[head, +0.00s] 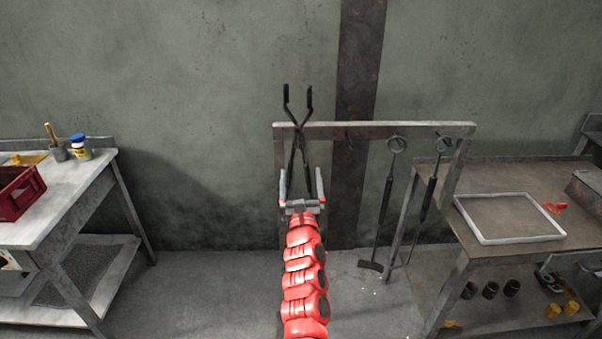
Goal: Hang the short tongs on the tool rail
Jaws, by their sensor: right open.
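The short tongs (299,133) are dark and stand upright at the left end of the grey tool rail (410,129), jaws up above the bar. Their handles run down in front of the rail to between the fingers of my right gripper (301,187). The gripper is open, with a finger on each side of the handles. Whether the tongs rest on a hook is hidden. A peg (349,136) on the rail to the right is bare. My left gripper is not in view.
Two long tools with ring ends, a left one (386,195) and a right one (431,190), hang on the rail's right half. A brown workbench (530,187) with a white-rimmed tray (484,238) stands at right. A grey table (80,190) with a red crate (20,197) stands at left.

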